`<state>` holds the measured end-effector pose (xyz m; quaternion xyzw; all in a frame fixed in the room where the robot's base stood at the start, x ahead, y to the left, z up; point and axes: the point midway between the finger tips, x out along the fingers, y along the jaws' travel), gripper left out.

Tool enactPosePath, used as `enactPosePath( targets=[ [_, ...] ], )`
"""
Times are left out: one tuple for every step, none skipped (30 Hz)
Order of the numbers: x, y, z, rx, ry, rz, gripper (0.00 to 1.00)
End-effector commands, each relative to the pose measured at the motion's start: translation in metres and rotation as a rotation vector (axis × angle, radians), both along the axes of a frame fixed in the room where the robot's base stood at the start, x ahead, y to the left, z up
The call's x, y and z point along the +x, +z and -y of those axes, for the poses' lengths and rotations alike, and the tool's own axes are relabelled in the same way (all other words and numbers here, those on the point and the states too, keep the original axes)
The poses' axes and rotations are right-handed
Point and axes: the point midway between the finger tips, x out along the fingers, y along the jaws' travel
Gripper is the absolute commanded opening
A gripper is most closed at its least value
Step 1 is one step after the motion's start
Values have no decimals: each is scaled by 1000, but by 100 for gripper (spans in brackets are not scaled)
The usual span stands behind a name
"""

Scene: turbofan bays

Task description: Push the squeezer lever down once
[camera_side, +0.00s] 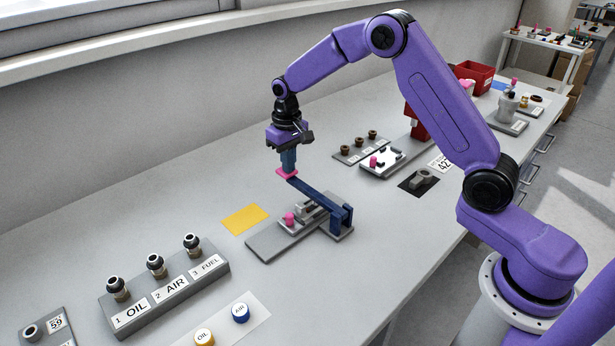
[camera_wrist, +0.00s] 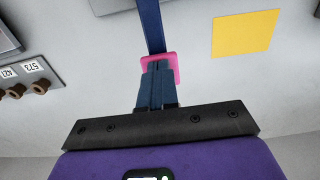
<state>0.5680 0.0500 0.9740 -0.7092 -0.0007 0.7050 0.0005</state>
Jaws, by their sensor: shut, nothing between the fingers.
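The squeezer stands on a grey base plate (camera_side: 277,240) in the middle of the bench. Its long dark blue lever (camera_side: 318,194) rises from a blue pivot block (camera_side: 342,216) to a pink pad at the free end (camera_side: 287,174). A pink knob (camera_side: 290,218) sits on the base below the lever. My gripper (camera_side: 288,170) points down with its blue fingers shut and empty, right at the pink pad. In the wrist view the fingertips (camera_wrist: 157,68) overlap the pad (camera_wrist: 174,62); they look in contact or very close, I cannot tell which.
A yellow square (camera_side: 245,219) lies left of the squeezer. A block with OIL, AIR and FUEL fittings (camera_side: 165,285) stands front left.

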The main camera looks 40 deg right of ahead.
Motion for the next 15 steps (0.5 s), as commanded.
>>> enactPosePath(
  targets=[
    [-3,-5,0,-1,0,-12,0],
    [-3,-5,0,-1,0,-12,0],
    [-3,-5,0,-1,0,-12,0],
    [-3,-5,0,-2,0,-12,0],
    [-3,-5,0,-2,0,-13,0],
    [-3,-5,0,-2,0,-13,0],
    [-3,-5,0,-2,0,-14,0],
    [-3,-5,0,-2,0,-14,0],
    [-4,-5,0,-2,0,-14,0],
    [-4,-4,0,-2,0,-14,0],
    [-3,-3,0,-2,0,-14,0],
    [-3,-2,0,-1,0,-13,0],
    [-3,0,0,-1,0,-12,0],
    [-3,2,0,-1,0,-11,0],
    [-3,5,0,-1,0,-10,0]
  ],
)
